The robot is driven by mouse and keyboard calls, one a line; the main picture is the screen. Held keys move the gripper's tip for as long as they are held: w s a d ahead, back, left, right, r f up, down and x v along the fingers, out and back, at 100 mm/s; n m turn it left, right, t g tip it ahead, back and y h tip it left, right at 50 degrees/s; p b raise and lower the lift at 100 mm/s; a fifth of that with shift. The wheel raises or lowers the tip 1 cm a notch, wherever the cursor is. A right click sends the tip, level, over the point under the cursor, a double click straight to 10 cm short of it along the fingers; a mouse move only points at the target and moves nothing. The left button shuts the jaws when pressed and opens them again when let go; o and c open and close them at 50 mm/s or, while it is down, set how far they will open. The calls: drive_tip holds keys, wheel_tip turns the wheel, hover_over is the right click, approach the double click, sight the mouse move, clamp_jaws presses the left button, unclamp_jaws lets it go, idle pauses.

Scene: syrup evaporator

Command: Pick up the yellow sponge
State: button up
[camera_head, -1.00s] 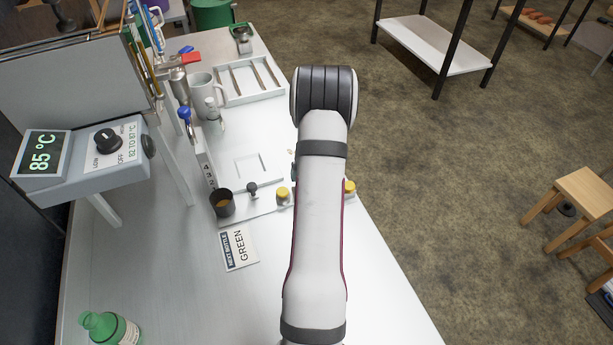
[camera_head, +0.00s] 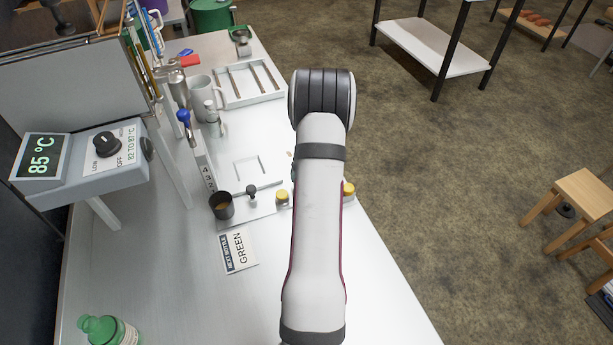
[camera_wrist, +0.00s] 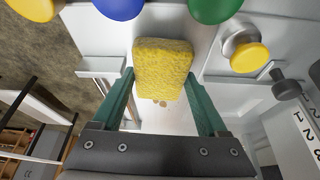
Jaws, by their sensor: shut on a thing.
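The yellow sponge (camera_wrist: 163,68) is a rough block in the middle of the wrist view. My gripper (camera_wrist: 160,78) has its two green fingers against the sponge's left and right sides and is shut on it. Whether the sponge touches the white surface below cannot be told. In the head view my arm covers the sponge and my gripper.
In the wrist view, blue (camera_wrist: 118,8), green (camera_wrist: 215,8) and yellow (camera_wrist: 250,57) round caps lie close beyond the sponge. In the head view, a dark cup (camera_head: 221,205), a "GREEN" card (camera_head: 239,251) and a green bottle (camera_head: 108,330) stand left of my arm.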

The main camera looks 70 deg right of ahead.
drive_tip(key=r, duration=0.3)
drive_tip(key=shift+s+r, duration=0.2)
drive_tip(key=shift+s, duration=0.05)
drive_tip(key=s+r, duration=0.2)
drive_tip(key=s, duration=0.1)
drive_tip(key=s+a+r, duration=0.1)
drive_tip(key=s+r, duration=0.1)
drive_tip(key=s, duration=0.2)
drive_tip(key=s+r, duration=0.2)
drive_tip(key=s, duration=0.2)
drive_tip(key=shift+s+a+r, duration=0.1)
drive_tip(key=shift+a+r, duration=0.1)
